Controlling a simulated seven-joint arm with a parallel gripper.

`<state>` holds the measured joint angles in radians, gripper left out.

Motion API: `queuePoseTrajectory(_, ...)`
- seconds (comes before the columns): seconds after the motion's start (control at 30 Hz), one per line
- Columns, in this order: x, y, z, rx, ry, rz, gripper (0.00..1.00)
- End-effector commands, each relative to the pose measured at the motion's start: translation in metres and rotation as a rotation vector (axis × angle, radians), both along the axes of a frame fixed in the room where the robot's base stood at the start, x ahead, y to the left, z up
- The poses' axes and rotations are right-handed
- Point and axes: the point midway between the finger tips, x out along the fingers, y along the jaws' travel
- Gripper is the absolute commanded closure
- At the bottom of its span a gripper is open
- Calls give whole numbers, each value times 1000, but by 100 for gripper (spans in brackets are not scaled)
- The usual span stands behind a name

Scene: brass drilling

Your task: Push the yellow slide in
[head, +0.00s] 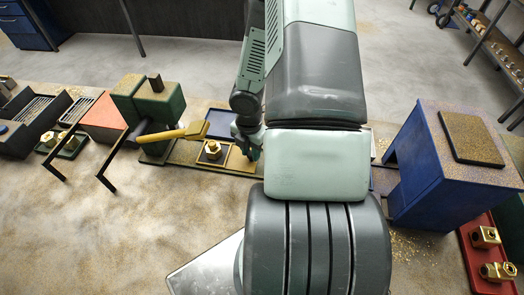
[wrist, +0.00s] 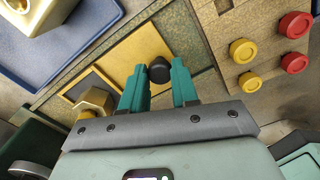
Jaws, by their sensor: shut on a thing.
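The yellow slide (wrist: 138,52) is a flat yellow plate set in a brown, speckled fixture, and a black knob (wrist: 160,70) stands on it. My gripper (wrist: 160,84) is over the slide, with its teal fingers on either side of the knob and closed on it. In the head view my gripper (head: 247,140) is at the fixture, and my arm covers part of that area. A brass hex nut (wrist: 95,101) sits left of the fingers by a yellow-edged dark square; it also shows in the head view (head: 212,150). How far in the slide sits is unclear.
Yellow (wrist: 250,82) and red (wrist: 295,25) buttons sit right of the slide. A blue tray (wrist: 20,70) with a brass part lies at upper left. A green drill-like machine with a yellow lever (head: 178,133) stands left, a blue cabinet (head: 440,185) right.

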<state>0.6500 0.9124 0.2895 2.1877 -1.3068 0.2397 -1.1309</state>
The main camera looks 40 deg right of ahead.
Motion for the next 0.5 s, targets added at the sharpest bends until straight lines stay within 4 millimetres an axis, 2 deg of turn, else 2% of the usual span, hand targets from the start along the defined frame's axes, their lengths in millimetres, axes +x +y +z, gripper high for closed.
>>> queuePoseTrajectory(0.03,15,13,0,3,-10,10,100)
queuePoseTrajectory(0.23,55,53,0,2,-9,7,100)
queuePoseTrajectory(0.33,69,66,0,1,-8,5,100)
queuePoseTrajectory(0.5,78,76,0,1,-6,2,100)
